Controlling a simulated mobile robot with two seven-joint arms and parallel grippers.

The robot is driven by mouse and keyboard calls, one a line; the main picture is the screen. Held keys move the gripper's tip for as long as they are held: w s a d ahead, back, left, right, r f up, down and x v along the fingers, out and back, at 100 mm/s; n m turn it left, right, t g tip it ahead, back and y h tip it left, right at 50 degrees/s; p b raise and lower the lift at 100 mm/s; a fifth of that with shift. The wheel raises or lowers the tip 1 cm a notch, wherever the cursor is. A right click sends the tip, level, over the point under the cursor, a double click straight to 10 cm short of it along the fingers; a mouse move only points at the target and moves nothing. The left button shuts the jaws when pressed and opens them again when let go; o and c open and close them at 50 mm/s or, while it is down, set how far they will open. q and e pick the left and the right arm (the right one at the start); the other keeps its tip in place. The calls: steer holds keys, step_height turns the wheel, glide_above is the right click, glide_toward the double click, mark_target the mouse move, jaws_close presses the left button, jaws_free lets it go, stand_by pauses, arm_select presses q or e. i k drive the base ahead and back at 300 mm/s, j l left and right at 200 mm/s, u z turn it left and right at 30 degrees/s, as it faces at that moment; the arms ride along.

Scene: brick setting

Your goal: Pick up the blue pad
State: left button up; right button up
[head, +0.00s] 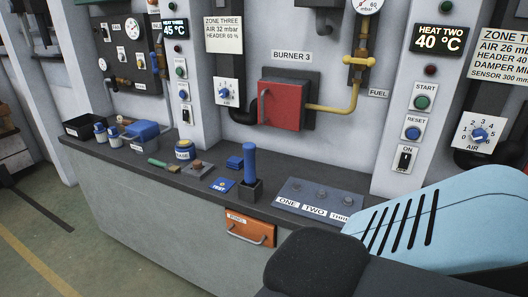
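Several blue things lie on the dark counter, and I cannot tell for certain which one is the pad. A small blue block (235,162) lies near the wall, left of a blue cylinder (249,163) standing in a dark square holder (250,190). A flat blue piece (222,185) with a white label lies in front of the block. A larger blue, rounded block (144,130) sits on a labelled grey container (145,146) farther left. Neither gripper shows in the head view; only part of my own arm shows at the lower right.
The counter (130,160) also carries a black tray (82,126), white-and-blue bottles (101,133), a labelled jar (184,149), a green-handled tool (162,164) and a numbered plate (318,196). An orange drawer (250,229) is in the counter's front. Floor at left is clear.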

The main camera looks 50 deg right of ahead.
mark_target(236, 163)
steer(key=z, duration=1.5)
